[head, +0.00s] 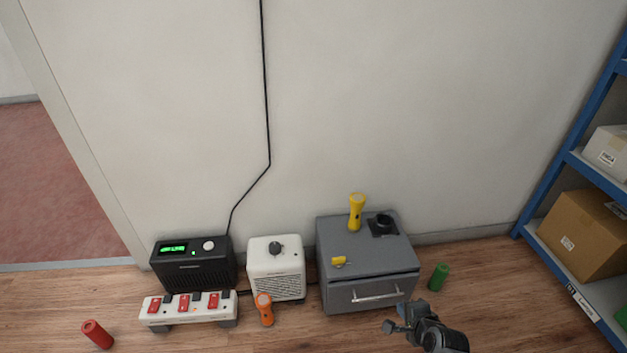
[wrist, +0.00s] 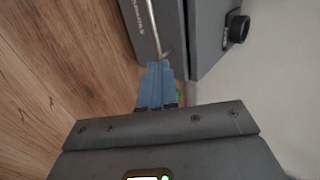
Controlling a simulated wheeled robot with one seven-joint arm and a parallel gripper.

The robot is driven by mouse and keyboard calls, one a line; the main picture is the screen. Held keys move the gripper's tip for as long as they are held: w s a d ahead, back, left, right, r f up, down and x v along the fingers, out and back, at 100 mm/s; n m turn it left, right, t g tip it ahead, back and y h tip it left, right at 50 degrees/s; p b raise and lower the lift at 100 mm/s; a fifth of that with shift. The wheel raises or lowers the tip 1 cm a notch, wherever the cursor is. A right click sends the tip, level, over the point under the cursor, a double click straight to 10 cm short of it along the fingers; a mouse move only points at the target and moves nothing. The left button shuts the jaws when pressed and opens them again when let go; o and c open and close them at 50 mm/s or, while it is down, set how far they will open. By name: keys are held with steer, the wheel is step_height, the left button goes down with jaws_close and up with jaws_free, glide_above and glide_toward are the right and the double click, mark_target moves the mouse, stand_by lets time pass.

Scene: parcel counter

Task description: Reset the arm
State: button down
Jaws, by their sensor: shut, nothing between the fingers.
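My gripper (head: 398,325) is at the lower right of the head view, in front of the grey box with a drawer-like front and a metal handle (head: 376,294). In the wrist view my gripper's blue fingers (wrist: 157,84) are together with nothing between them. Their tips point toward the grey box (wrist: 205,38), and its handle (wrist: 153,25) shows just beyond them. I cannot tell whether the fingertips touch the box.
A green cylinder (head: 438,277) stands right of the grey box. A yellow torch (head: 356,212) stands on the box. A white unit (head: 277,270), black unit (head: 194,266), switch strip (head: 188,309), orange torch (head: 265,309) and red cylinder (head: 97,334) are left. Blue shelving (head: 567,160) is right.

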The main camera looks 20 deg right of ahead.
steer(key=shift+s, duration=0.1)
steer(key=s+a+r+n+t, duration=0.1)
steer(key=s+a+r+n, duration=0.4)
steer(key=s+r, duration=0.35)
steer(key=s+a+r+n+t+y, duration=0.1)
steer(key=s+a+r+n+t, duration=0.1)
steer(key=s+a+r+n, duration=0.6)
steer(key=s+a+r+n+t, duration=0.1)
steer(key=s+a+r+n, duration=0.2)
steer(key=s+r, duration=0.6)
steer(key=s+a+r+n+t+p, duration=0.1)
steer(key=s+r+n+p, duration=0.1)
steer(key=r+p, duration=0.9)
steer(key=s+a+r+n+y+p, duration=0.1)
steer(key=s+r+n+p, duration=0.2)
steer(key=r+p, duration=0.9)
step_height(320, 180, up, 12)
steer(key=shift+s+a+f+t+y, duration=0.2)
steer(key=shift+s+a+t+y, duration=0.15)
steer(key=shift+s, duration=0.2)
steer(key=shift+w, duration=0.1)
